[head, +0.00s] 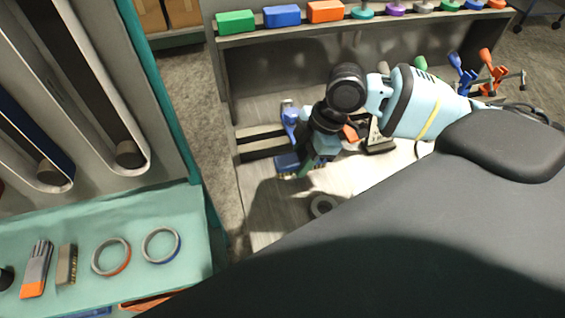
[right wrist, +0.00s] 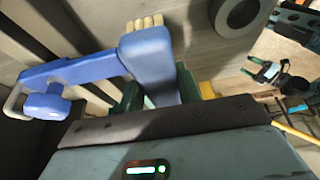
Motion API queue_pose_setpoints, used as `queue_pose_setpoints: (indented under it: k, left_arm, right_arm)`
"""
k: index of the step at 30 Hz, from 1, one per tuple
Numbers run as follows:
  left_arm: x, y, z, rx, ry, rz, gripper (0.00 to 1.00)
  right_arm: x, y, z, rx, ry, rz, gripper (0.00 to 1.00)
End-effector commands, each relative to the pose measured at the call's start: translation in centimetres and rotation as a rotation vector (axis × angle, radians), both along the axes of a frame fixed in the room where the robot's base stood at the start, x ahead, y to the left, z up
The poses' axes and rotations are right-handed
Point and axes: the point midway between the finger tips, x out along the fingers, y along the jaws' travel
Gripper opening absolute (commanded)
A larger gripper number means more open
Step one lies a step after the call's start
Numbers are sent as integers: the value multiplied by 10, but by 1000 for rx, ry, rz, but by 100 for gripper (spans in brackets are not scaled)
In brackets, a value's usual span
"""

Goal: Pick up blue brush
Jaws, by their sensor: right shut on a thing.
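The blue brush (head: 289,121) is at the left end of my right arm in the head view, over the grey work surface. In the right wrist view the brush (right wrist: 152,62) shows its blue block with pale bristles pointing up the picture, and its handle reaching left. My right gripper (head: 308,163) is shut on the brush block. Its green fingers (right wrist: 160,92) are partly hidden behind the block and the gripper's dark front edge. I cannot tell whether the brush touches the surface. My left gripper is not in view.
A grey ring-shaped roll (head: 322,206) lies near the brush. Orange and blue tools (head: 487,72) stand at the right. A teal-covered table (head: 190,225) at lower left holds a glove (head: 37,268) and rings (head: 161,245).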

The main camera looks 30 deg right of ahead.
Motion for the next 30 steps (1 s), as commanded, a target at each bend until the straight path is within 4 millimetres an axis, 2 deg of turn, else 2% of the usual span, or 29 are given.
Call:
queue_pose_setpoints:
  k: [1,9,18,24,30]
  left_arm:
    - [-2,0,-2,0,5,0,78]
    - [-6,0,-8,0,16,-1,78]
    - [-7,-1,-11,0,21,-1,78]
    - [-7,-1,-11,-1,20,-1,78]
    - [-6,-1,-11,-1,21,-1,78]
  right_arm:
    - [-4,-10,-1,-3,2,-4,10]
    - [-18,-51,3,-3,2,-4,10]
    - [-32,-89,8,-2,3,-2,10]
    - [-37,-103,10,-1,1,-1,10]
    - [-38,-107,11,0,-1,1,10]
